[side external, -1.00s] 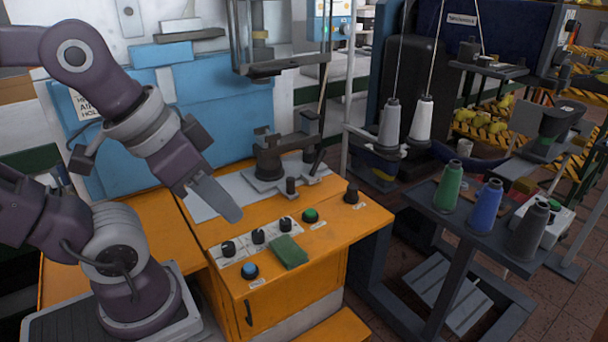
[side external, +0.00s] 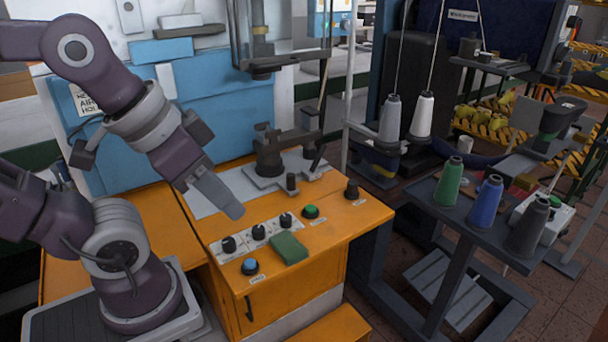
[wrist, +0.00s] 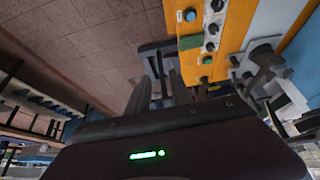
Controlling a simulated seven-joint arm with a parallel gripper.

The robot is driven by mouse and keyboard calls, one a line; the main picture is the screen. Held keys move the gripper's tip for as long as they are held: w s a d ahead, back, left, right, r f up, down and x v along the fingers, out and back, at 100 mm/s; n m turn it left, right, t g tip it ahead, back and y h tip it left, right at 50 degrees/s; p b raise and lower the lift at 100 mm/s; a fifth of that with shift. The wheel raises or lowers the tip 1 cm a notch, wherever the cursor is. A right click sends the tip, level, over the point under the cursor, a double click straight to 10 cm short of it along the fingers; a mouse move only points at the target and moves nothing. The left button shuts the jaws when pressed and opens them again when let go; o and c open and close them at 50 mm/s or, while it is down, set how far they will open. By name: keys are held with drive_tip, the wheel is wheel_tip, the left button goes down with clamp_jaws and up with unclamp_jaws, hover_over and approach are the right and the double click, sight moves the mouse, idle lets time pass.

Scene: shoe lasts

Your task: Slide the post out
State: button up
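My gripper (side external: 232,208) hangs above the orange workbench in the side view, left of the grey metal fixture and just behind the row of black knobs. Its fingers overlap from this side, so I cannot tell their gap, and I see nothing held. The fixture has a thick dark upright post (side external: 269,155) on a pale base plate, with a dark arm across it and a short small peg (side external: 291,183) in front. The same fixture (wrist: 262,55) shows at the upper right of the wrist view. I cannot tell which upright is the task's post. My gripper touches none of them.
Black knobs (side external: 258,232), a blue button (side external: 250,267), a green button (side external: 311,211) and a green pad (side external: 289,249) occupy the bench front. A taller black knob (side external: 352,190) stands at its right corner. A spool stand (side external: 423,213) is on the right.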

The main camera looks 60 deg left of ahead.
drive_tip(key=o, duration=0.3)
drive_tip(key=w+a+n, duration=0.1)
drive_tip(key=w+a, duration=0.1)
drive_tip(key=w, duration=0.5)
drive_tip(key=shift+a+r+y, duration=0.3)
drive_tip(key=shift+r+y, duration=0.1)
drive_tip(key=n+g+y, duration=0.1)
drive_tip(key=n+g, duration=0.1)
drive_tip(key=n, duration=0.3)
hover_over(290, 175)
drive_tip(key=s+d, duration=0.1)
drive_tip(key=s, duration=0.1)
wheel_tip(290, 175, down, 20)
drive_tip(key=r, duration=0.1)
drive_tip(key=x, duration=0.6)
drive_tip(key=shift+f, duration=0.15)
drive_tip(key=shift+w+a+f, duration=0.1)
drive_tip(key=shift+w+f, duration=0.1)
drive_tip(key=shift+f, duration=0.4)
clamp_jaws()
drive_tip(key=shift+r, duration=0.1)
